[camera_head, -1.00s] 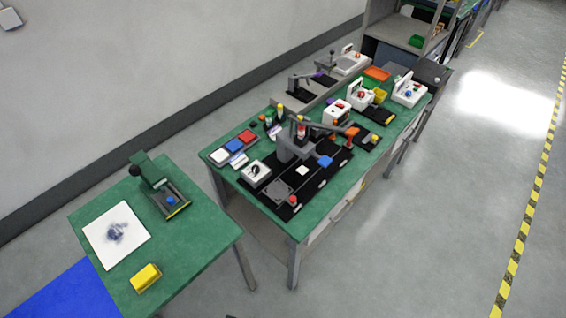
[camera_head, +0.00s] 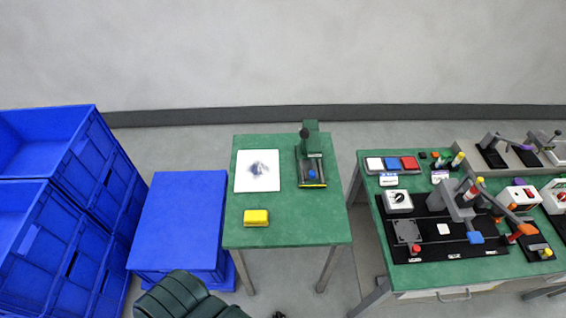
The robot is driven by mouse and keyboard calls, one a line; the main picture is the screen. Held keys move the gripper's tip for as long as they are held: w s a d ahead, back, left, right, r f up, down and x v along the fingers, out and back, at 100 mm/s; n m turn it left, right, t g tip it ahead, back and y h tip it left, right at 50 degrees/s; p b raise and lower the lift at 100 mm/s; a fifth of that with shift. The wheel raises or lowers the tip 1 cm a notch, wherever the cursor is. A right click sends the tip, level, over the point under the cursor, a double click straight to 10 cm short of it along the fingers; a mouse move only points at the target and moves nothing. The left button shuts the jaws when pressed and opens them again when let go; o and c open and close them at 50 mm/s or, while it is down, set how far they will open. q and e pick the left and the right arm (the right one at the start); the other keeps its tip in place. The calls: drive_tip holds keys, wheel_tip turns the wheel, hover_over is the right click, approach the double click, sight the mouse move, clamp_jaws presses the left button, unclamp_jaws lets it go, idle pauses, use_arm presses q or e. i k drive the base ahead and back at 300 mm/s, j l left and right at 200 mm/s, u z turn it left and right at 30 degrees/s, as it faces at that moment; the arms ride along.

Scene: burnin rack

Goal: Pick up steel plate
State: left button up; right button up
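A grey square plate (camera_head: 407,232) lies flat at the front left of the black fixture board (camera_head: 436,210) on the right-hand green table. It looks like the steel plate, but it is too small to be sure of its material. A red knob (camera_head: 415,248) is at its front edge. A white square sheet (camera_head: 257,171) with a dark smudge lies on the smaller green table in the middle. Neither of my grippers is in view.
The small green table (camera_head: 285,232) also bears a yellow block (camera_head: 256,217) and a green press-like fixture (camera_head: 311,160). Blue crates (camera_head: 85,185) and a low blue box (camera_head: 182,215) stand left. A dark green ribbed object (camera_head: 185,297) is cut off at the bottom. A floor gap separates the tables.

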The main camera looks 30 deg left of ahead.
sight(310, 172)
drive_tip(key=u, duration=0.85)
